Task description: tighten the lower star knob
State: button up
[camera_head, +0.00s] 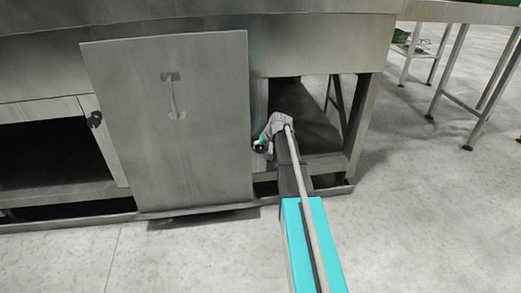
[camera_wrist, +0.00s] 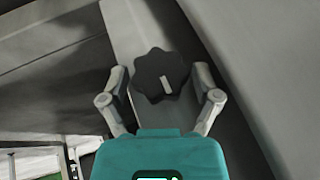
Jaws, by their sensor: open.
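A black star knob (camera_wrist: 153,82) with a short pale mark on its face sits on a grey metal strip in the wrist view. My gripper (camera_wrist: 160,72) is open, with one finger on each side of the knob. Small gaps show between the fingers and the knob, so they appear apart from it. In the head view my gripper (camera_head: 261,147) is low beside a post right of the large panel. The knob there is hard to make out against the gripper. Another dark knob (camera_head: 95,119) sits on a frame left of the panel.
The grey panel (camera_head: 170,130) with a handle (camera_head: 173,97) stands close left of my gripper. A machine leg (camera_head: 363,125) and lower rail (camera_head: 335,186) frame the opening around my arm. A table (camera_head: 465,12) stands at upper right. Floor at right front is clear.

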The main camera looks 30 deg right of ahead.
jog(key=c, duration=0.9)
jog(key=shift+o, duration=0.2)
dwell(0.8)
jog(key=o, duration=0.9)
jog(key=shift+c, duration=0.2)
jog(key=shift+r, duration=0.15)
jog(key=p+v, duration=1.2)
jog(key=v, duration=0.1)
jog(key=shift+s+r, duration=0.15)
jog(key=shift+s, duration=0.05)
